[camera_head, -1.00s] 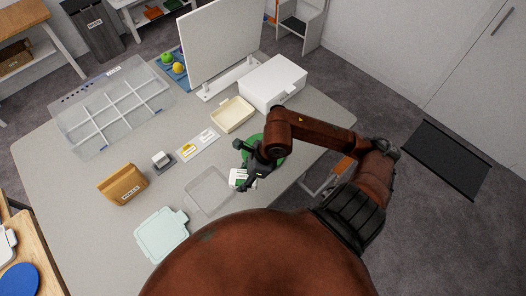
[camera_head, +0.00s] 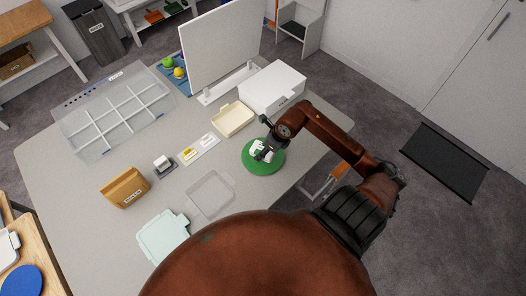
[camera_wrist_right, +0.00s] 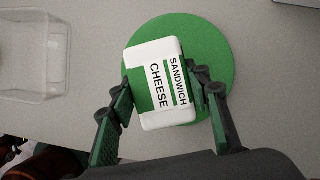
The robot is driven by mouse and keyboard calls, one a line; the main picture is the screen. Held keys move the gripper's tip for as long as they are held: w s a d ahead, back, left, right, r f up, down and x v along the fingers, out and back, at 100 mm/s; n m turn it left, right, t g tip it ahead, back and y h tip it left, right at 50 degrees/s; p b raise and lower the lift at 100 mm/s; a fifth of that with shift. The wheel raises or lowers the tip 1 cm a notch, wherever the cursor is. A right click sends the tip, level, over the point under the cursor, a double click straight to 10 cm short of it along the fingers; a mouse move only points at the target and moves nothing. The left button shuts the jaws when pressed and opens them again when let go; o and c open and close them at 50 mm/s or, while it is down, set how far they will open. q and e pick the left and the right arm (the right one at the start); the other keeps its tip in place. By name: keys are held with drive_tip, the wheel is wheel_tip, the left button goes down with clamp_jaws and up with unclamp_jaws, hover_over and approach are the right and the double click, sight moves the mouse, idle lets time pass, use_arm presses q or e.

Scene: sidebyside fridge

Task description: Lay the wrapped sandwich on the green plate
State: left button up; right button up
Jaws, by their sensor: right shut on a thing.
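The wrapped sandwich (camera_wrist_right: 160,84) is a white and green pack labelled "CHEESE SANDWICH". My right gripper (camera_wrist_right: 166,100) is shut on it, one finger on each side. In the head view the sandwich (camera_head: 260,149) shows as a small white piece over the green plate (camera_head: 264,166), with my right gripper (camera_head: 267,143) at its upper edge. The plate is a flat round green disc, and in the right wrist view (camera_wrist_right: 212,52) it lies behind the sandwich. I cannot tell whether the sandwich touches the plate. My left gripper is not in view.
A clear empty container (camera_head: 211,194) stands left of the plate, near a pale green lid (camera_head: 163,238). A cream tray (camera_head: 233,119) and a white box (camera_head: 273,88) stand behind the plate. A brown bag (camera_head: 124,188) and a clear divided organizer (camera_head: 117,112) are further left.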

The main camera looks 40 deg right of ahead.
drive_tip(key=f, duration=0.1)
drive_tip(key=w+d+f, duration=0.1)
drive_tip(key=w+f, duration=0.1)
drive_tip(key=shift+d, duration=0.3)
wheel_tip(320, 180, down, 2)
drive_tip(key=shift+s+f+p, duration=0.1)
drive_tip(key=shift+f+p, duration=0.05)
drive_tip(key=shift+p, duration=0.35)
drive_tip(key=shift+f, duration=0.35)
drive_tip(key=shift+f, duration=0.1)
drive_tip(key=o, duration=1.2)
drive_tip(key=shift+d+r, duration=0.1)
drive_tip(key=shift+r, duration=0.2)
drive_tip(key=b+v, duration=0.1)
drive_tip(key=v, duration=1)
drive_tip(key=shift+s+r, duration=0.2)
drive_tip(key=shift+r, duration=0.05)
